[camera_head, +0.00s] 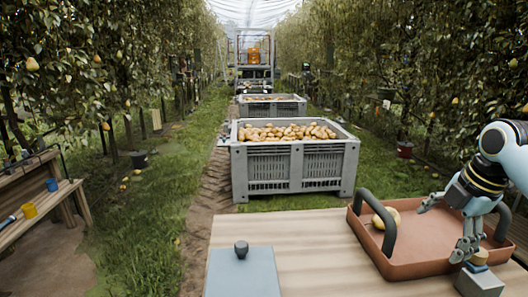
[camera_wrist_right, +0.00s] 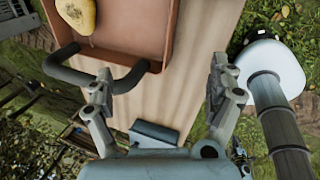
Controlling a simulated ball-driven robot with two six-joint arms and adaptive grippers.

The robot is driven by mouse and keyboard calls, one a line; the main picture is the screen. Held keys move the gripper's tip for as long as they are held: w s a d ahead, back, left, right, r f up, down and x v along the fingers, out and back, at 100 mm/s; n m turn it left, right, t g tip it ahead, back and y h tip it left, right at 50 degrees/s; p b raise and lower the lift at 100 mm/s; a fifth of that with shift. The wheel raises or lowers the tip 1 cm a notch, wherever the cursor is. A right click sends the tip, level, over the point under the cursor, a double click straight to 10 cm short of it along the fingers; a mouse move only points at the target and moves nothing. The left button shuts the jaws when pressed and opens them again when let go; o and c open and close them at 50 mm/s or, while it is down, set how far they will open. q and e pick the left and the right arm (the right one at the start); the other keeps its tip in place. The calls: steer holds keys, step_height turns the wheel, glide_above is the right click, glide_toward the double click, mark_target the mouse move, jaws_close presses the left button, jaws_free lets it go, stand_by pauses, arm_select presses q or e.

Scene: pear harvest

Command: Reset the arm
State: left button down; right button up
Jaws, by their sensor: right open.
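My right gripper (camera_head: 438,235) is open and empty, above the right part of the brown tray (camera_head: 420,268). In the right wrist view its two fingers (camera_wrist_right: 162,66) are spread wide with nothing between them. A yellow pear (camera_head: 391,215) lies in the tray toward its left side, apart from the fingers. It also shows at the top left of the right wrist view (camera_wrist_right: 76,14). The tray has dark handles (camera_head: 378,218) and rests on a wooden table. My left gripper is not in view.
A blue-grey board with a dark knob (camera_head: 241,250) lies on the table (camera_head: 315,250). Grey crates of pears (camera_head: 268,170) stand beyond. A bench (camera_head: 40,205) is at left.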

steer(key=s+a+f+m, duration=0.3)
steer(key=s+f+m, duration=0.1)
steer(key=s, duration=0.3)
steer(key=s+a+f+m, duration=0.3)
steer(key=s+m, duration=0.1)
steer(key=s, duration=0.2)
steer(key=s+a+r+m+h, duration=0.25)
steer(key=s+m, duration=0.85)
steer(key=s, duration=0.6)
step_height(320, 180, down, 31)
steer(key=s+d+g+b, duration=0.1)
steer(key=s+d+b, duration=0.1)
steer(key=b, duration=0.3)
arm_select(q)
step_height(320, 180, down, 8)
steer(key=b, duration=0.3)
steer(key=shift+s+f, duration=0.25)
arm_select(e)
steer(key=s+f+m+g, duration=0.1)
steer(key=s+f, duration=1.7)
steer(key=f, duration=0.1)
steer(key=shift+s+d+f+g+y, duration=0.25)
steer(key=shift+d+f+g+y, duration=0.05)
steer(key=shift+d+y, duration=0.15)
